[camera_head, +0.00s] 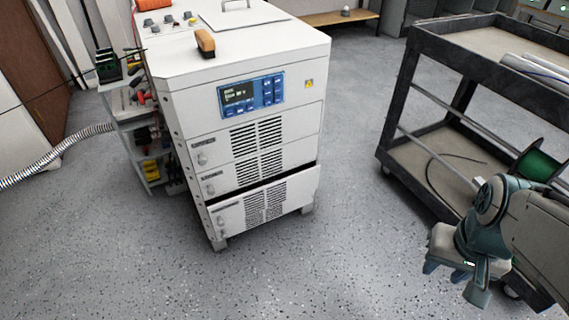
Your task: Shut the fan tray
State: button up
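The white transformer cabinet (228,75) stands upright at the centre of the view, with a blue control panel on its front. Three slotted trays are stacked below the panel. The bottom tray (232,219) sticks out a little, with a dark gap along its top edge. The middle tray (228,182) and the upper tray (217,151) look flush. Labels beside the round latches are too small to read. My gripper (448,274) is at the lower right, well apart from the cabinet and pointing down. Its fingers are too unclear to show their opening, and I see nothing held.
A dark two-shelf cart (433,131) with a green cable spool (536,164) stands at the right, close to my arm. A small tool rack (139,127) and a corrugated hose (62,148) are left of the cabinet. The speckled floor before the cabinet is clear.

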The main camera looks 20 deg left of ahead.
aim_at(231, 207)
jog(key=z, duration=1.55)
jog(key=k, duration=1)
jog(key=u, duration=2.5)
jog(key=i, duration=0.5)
